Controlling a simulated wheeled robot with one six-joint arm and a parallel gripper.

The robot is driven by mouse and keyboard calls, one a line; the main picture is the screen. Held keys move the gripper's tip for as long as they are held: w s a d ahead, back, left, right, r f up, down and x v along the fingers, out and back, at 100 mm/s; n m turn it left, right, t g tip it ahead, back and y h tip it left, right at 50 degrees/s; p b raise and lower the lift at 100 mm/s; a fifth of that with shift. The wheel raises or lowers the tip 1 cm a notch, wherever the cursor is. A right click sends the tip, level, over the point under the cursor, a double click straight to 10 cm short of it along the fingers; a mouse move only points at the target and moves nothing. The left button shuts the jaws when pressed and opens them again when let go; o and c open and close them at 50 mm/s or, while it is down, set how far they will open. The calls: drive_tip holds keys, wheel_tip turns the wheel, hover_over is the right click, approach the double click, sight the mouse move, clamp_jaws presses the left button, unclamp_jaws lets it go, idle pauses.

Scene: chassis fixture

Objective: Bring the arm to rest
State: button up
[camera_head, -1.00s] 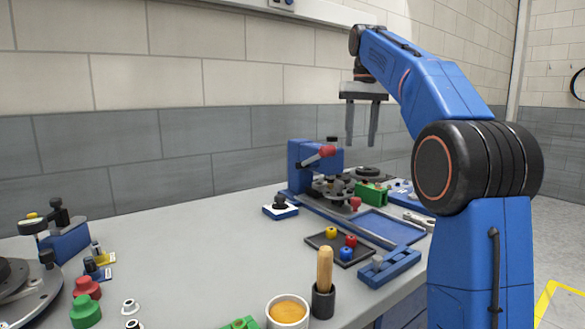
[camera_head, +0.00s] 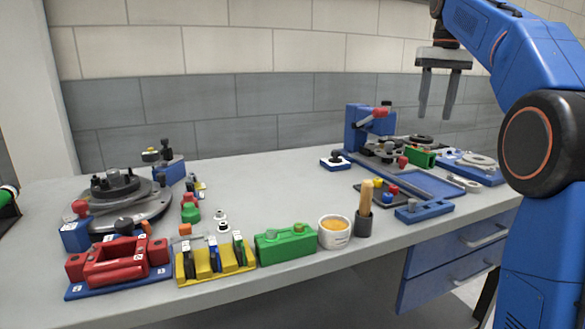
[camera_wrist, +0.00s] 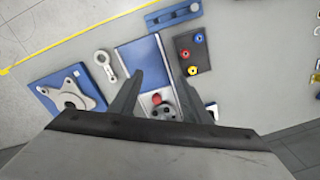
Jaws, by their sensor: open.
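My gripper (camera_head: 437,95) hangs from my blue arm at the upper right of the head view, fingers pointing down. Its two grey fingers are apart with nothing between them. It is raised above the right part of the bench, clear of everything on it. In the wrist view my gripper (camera_wrist: 160,92) shows its two dark fingers spread, with the blue fixture plate (camera_wrist: 143,60) visible below between them.
The grey bench (camera_head: 270,190) holds a blue fixture with a red-handled clamp (camera_head: 362,130), a dark tray of coloured knobs (camera_head: 372,196), a cup (camera_head: 334,233), a green block (camera_head: 285,243), a red fixture (camera_head: 115,262) and a round turntable (camera_head: 120,205). The bench's back middle is clear.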

drive_tip(key=s+a+f+t, duration=0.1)
drive_tip(key=s+a+f, duration=0.2)
drive_tip(key=s+f, duration=0.55)
drive_tip(key=s+a+f+t, duration=0.25)
drive_tip(key=s+f, duration=0.25)
drive_tip(key=s, duration=0.6)
drive_tip(key=s+a+f, duration=0.1)
drive_tip(key=s+f, duration=0.7)
drive_tip(key=f, duration=0.4)
drive_tip(key=s+a+f+n+t, duration=0.1)
drive_tip(key=s+f, duration=0.8)
drive_tip(key=f, duration=0.2)
drive_tip(key=shift+s+a+f, duration=0.3)
drive_tip(key=shift+a+f, duration=0.1)
